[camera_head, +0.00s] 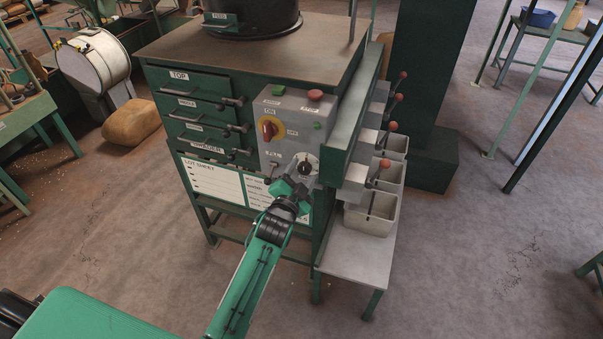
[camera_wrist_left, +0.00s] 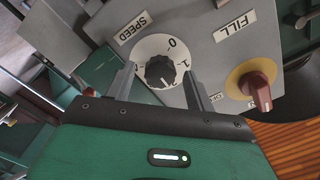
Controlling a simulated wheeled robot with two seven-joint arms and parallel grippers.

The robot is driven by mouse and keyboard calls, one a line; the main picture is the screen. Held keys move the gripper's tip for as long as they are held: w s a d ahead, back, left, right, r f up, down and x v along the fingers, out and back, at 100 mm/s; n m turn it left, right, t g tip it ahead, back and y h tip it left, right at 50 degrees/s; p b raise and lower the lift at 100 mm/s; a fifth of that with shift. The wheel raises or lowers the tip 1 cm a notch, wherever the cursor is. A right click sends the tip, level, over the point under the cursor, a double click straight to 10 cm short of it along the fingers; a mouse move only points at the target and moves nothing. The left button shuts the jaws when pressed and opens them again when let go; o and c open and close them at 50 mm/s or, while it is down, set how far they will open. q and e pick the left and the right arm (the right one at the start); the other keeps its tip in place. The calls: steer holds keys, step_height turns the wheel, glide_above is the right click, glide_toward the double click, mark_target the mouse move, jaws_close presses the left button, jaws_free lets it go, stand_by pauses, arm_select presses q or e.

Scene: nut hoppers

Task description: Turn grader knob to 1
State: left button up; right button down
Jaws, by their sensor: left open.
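The grader knob (camera_head: 304,168) is a small black fluted dial on a round white plate, low on the grey control box. In the left wrist view the black knob (camera_wrist_left: 160,73) sits on the white plate, with "0" and "1" readable and a "SPEED" label beside it. Where its pointer stands is too small to tell. My left gripper (camera_head: 297,178) is open just in front of the dial. In the left wrist view its fingers (camera_wrist_left: 158,88) stand apart on either side of the knob; I cannot tell whether they touch it. My right gripper is not in view.
A red switch on a yellow plate (camera_head: 269,129), a green button (camera_head: 278,90) and a red button (camera_head: 315,95) are on the same grey box (camera_head: 290,108). Red-knobbed levers (camera_head: 385,163) and grey bins (camera_head: 371,222) stand at the right. Drawers with handles (camera_head: 190,103) are at the left.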

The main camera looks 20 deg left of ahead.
arm_select(q)
steer(key=shift+c, duration=0.2)
steer(key=c, duration=0.9)
steer(key=shift+n, duration=0.3)
steer(key=n+p, duration=0.1)
steer(key=n, duration=0.1)
steer(key=shift+n, duration=0.3)
steer(key=n+p, duration=0.1)
steer(key=n, duration=0.2)
steer(key=shift+n, duration=0.4)
steer(key=n+p, duration=0.1)
steer(key=n, duration=0.3)
steer(key=shift+n, duration=0.3)
